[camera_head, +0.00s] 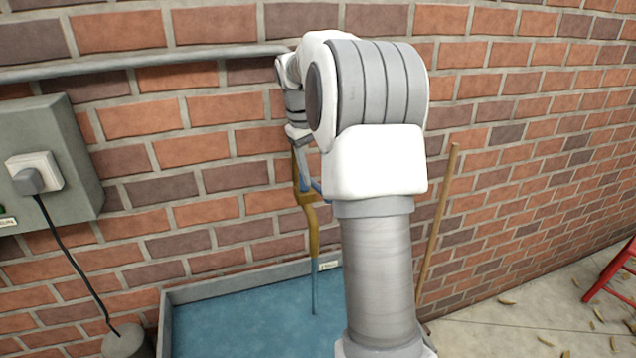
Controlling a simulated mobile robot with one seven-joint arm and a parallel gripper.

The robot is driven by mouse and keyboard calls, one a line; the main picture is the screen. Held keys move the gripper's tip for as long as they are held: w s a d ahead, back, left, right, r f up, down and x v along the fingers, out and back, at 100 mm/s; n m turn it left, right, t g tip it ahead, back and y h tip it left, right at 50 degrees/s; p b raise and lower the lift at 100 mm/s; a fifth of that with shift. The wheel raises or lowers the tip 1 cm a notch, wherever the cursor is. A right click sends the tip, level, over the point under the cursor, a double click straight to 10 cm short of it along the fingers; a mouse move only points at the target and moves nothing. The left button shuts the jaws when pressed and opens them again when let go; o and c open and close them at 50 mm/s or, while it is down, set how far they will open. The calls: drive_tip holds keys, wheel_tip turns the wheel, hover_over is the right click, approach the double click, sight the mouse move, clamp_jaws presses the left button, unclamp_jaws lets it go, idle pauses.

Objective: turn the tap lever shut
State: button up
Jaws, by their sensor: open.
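A brass-coloured tap (312,228) stands against the brick wall, left of my arm. A thin blue stream of water (314,285) falls from its spout. A small blue part, which looks like the tap lever (316,187), shows beside the tap's body; my arm hides part of it. My gripper (301,146) is at the far end of my arm, just above the tap. It is open, but small and partly hidden here. I cannot tell whether it touches the lever.
A grey-rimmed trough (225,280) of blue water lies below the tap. A grey box (45,150) with a plug and black cable is on the left wall. A wooden pole (438,225) leans right of my arm. A red stool (612,275) stands far right.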

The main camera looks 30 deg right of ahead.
drive_tip(key=shift+d+f, duration=0.15)
drive_tip(key=shift+f, duration=0.65)
drive_tip(key=shift+d+f, duration=0.15)
drive_tip(key=shift+f, duration=0.65)
clamp_jaws()
